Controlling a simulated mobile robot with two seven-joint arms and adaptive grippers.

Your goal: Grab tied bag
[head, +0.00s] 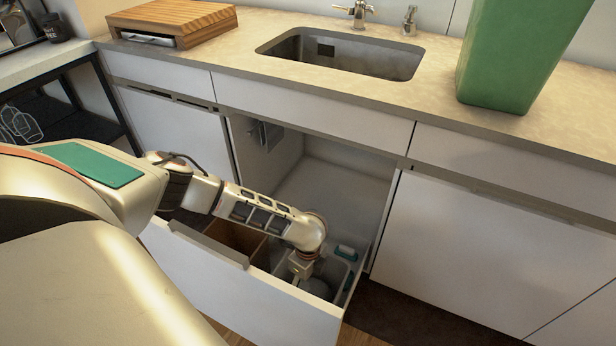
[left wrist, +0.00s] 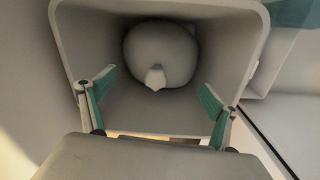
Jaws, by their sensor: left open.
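The tied bag (left wrist: 160,52) is a pale grey, rounded bag with a small pointed knot (left wrist: 154,77) on top. It sits inside a grey bin (left wrist: 248,75) in the pulled-out drawer; part of it also shows below my arm in the head view (head: 316,288). My left gripper (left wrist: 156,92) is open, its two green-padded fingers apart at the bin's mouth, with the knot between and beyond them. The fingers do not touch the bag. In the head view my left arm reaches down into the drawer and its fingertips are hidden. My right gripper is not in view.
The white drawer front (head: 235,290) stands out from the cabinet, with a brown compartment (head: 235,238) on its left side. The counter above holds a wooden block (head: 172,22), a sink (head: 342,54) and a green bin (head: 520,50). A closed white cabinet door (head: 490,250) is at right.

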